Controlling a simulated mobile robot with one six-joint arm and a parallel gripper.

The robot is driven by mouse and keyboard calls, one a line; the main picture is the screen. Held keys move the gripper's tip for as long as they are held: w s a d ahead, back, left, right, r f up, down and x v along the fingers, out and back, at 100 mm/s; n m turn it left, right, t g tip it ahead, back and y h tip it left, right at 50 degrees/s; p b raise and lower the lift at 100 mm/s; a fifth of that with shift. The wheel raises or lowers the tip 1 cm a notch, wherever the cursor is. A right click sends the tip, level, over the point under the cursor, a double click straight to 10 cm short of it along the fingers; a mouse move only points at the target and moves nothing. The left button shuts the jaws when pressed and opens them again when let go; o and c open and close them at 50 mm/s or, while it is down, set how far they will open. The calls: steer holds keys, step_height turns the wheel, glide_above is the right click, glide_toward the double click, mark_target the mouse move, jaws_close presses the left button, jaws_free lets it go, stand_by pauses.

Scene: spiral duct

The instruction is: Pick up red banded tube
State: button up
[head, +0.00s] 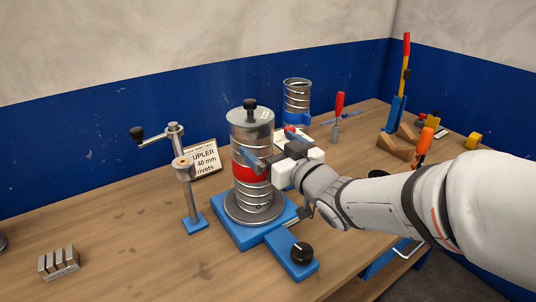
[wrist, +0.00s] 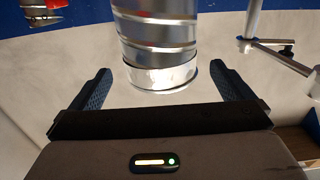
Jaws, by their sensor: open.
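The red banded tube (head: 238,172) is a ribbed silver cylinder with a wide red band. It stands upright on a round base over a blue fixture, capped by a black knob. My gripper (head: 274,150) is open beside its right side in the head view, one finger overlapping the band's edge. I cannot tell whether that finger touches it. In the wrist view my open fingers (wrist: 160,90) flank the end of a ribbed silver cylinder (wrist: 158,45). No red band shows on it there, so I cannot tell which cylinder it is. Nothing is visibly gripped.
A crank stand (head: 188,185) rises left of the tube. A second silver cylinder (head: 297,95) with a blue clamp stands behind my gripper. A red-handled tool (head: 339,105) stands to its right. A blue block with a black knob (head: 302,254) lies in front. The table's left front is mostly clear.

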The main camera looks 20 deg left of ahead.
mark_target(264, 138)
steer(key=p+x, duration=0.1)
steer(key=x, duration=0.4)
steer(key=shift+r, duration=0.15)
steer(key=c, duration=1.3)
